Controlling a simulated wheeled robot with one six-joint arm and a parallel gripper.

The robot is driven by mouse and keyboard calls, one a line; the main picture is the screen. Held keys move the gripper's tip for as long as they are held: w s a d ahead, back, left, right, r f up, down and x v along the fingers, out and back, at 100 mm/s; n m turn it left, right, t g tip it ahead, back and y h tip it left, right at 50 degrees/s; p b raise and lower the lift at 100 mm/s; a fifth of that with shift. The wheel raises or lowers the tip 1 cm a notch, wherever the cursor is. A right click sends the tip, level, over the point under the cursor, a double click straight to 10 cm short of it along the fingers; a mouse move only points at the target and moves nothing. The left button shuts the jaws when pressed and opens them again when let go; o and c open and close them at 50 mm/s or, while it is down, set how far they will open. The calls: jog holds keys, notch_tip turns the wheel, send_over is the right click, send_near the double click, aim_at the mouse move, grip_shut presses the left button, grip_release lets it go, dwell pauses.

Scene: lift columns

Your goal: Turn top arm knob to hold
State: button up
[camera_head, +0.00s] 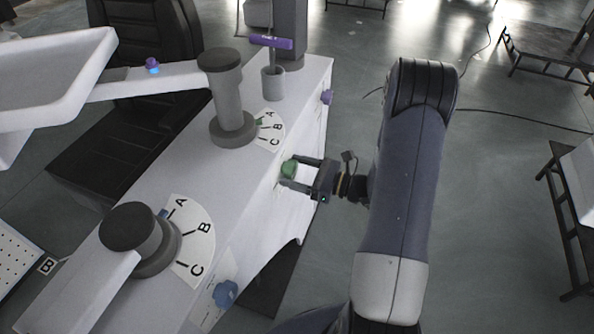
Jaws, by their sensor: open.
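A green knob (288,169) sits on the right side of the white cabinet (262,180), beside a small white label plate. My gripper (292,172) reaches in from the right with its fingers open. The fingertips are on either side of the green knob; I cannot tell whether they touch it. A purple knob (326,97) is farther back on the same side, and a blue knob (225,292) is nearer the front. A small purple-blue knob (153,65) stands on the white swing arm (175,78). Any knob markings are too small to read.
Two grey columns, one at the back (230,105) and one at the front (133,235), stand on the cabinet top beside A-B-C dials. A purple T-handle (272,43) rises from a grey cup behind. Dark benches stand at the right.

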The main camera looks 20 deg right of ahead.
jog(key=shift+c, duration=0.2)
jog(key=c, duration=0.9)
jog(key=shift+m, duration=0.3)
jog(key=m+p, duration=0.3)
jog(key=shift+r, duration=0.2)
jog(key=m+p, duration=0.2)
jog(key=m, duration=0.3)
jog(key=shift+p, duration=0.3)
jog(key=m+p, duration=0.2)
jog(key=m, duration=0.2)
jog(key=shift+s+m, duration=0.1)
jog(key=shift+m, duration=0.2)
jog(key=shift+m+p, duration=1.05)
jog(key=shift+m, duration=1.25)
